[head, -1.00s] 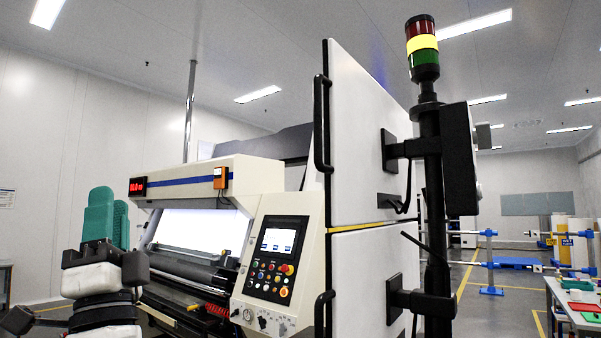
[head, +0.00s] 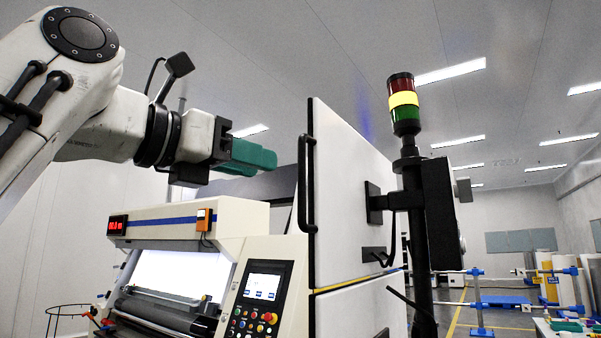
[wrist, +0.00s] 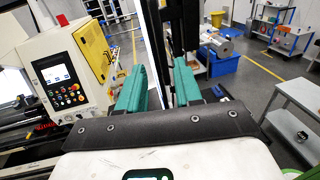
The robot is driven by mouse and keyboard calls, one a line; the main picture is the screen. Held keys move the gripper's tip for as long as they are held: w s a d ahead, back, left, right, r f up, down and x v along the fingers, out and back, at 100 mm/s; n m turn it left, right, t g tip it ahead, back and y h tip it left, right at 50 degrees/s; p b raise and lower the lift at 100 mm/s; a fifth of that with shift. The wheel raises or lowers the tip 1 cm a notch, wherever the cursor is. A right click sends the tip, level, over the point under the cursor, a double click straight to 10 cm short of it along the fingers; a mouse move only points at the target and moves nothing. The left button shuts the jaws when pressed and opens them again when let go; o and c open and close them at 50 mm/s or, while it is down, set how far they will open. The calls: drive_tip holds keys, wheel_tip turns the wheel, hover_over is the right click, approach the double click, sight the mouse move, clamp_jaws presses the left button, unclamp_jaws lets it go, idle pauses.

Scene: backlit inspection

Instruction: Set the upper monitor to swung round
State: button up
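The upper monitor (head: 345,185) is a large white panel with a black edge, seen from its back and side in the head view. A black upright handle (head: 303,185) runs along its left edge. A black bracket (head: 375,203) joins it to a dark pole. My gripper (head: 268,159) has teal fingers and is left of the handle, apart from it, near the panel's upper half. In the wrist view the two fingers of my gripper (wrist: 160,82) are spread with nothing held. A pale upright edge, probably the monitor's, shows beyond the gap.
A lower white panel (head: 350,305) hangs on the same pole. The pole (head: 415,250) carries a lit signal tower (head: 403,103) and a dark box (head: 455,215). A control panel (head: 262,290) on the machine stands below my gripper. The space above the monitor is clear.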

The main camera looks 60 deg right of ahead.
sight(299, 174)
drive_tip(key=d, duration=0.3)
drive_tip(key=s+d+p, duration=0.1)
drive_tip(key=d, duration=0.2)
drive_tip(key=d+p, duration=0.1)
drive_tip(key=d, duration=0.3)
drive_tip(key=shift+s, duration=0.35)
clamp_jaws()
